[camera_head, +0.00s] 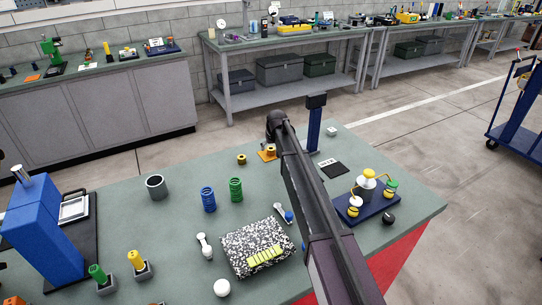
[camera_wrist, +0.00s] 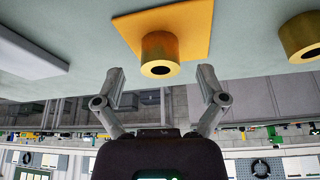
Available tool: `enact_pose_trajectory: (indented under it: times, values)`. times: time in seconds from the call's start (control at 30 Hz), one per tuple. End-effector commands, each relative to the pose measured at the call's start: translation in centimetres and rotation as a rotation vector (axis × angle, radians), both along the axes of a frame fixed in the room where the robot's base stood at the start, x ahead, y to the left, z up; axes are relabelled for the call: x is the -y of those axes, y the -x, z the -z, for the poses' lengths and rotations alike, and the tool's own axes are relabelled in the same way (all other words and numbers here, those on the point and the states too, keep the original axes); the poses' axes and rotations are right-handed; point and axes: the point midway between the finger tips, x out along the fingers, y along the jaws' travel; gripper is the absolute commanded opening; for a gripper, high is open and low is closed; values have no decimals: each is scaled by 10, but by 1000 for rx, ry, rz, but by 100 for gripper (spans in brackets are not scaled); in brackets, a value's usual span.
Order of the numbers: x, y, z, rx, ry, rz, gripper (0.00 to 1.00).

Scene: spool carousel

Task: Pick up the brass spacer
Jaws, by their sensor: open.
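A short gold-coloured ring (camera_wrist: 160,52) with a dark hole stands on an orange square mat (camera_wrist: 190,22) in the wrist view. A second brass-coloured ring (camera_wrist: 300,36) stands bare on the table to its right; the head view shows it left of the mat (camera_head: 241,159). I cannot tell which ring the task calls the brass spacer. My gripper (camera_wrist: 161,74) is open and empty. Its fingertips lie either side of the matted ring in the picture, apart from it. In the head view my arm hides the gripper and part of the mat (camera_head: 263,155).
A blue post (camera_head: 315,128) stands right of my arm, near a dark labelled card (camera_head: 334,168).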

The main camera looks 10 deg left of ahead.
Motion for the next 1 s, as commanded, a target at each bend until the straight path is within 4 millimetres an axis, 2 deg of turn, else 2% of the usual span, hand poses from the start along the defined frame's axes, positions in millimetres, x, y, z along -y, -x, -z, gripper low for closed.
enact_pose_trajectory:
  times: [0.03, 0.2, 0.87, 0.9, 1.0]
  values:
    - [-1, -2, 7, 0, 0, 0, 91]
    - [-2, -5, 14, 0, 0, 0, 91]
    - [-2, -5, 14, 0, 0, 0, 91]
    - [-2, -5, 14, 0, 0, 0, 85]
    - [-2, -5, 14, 0, 0, 0, 55]
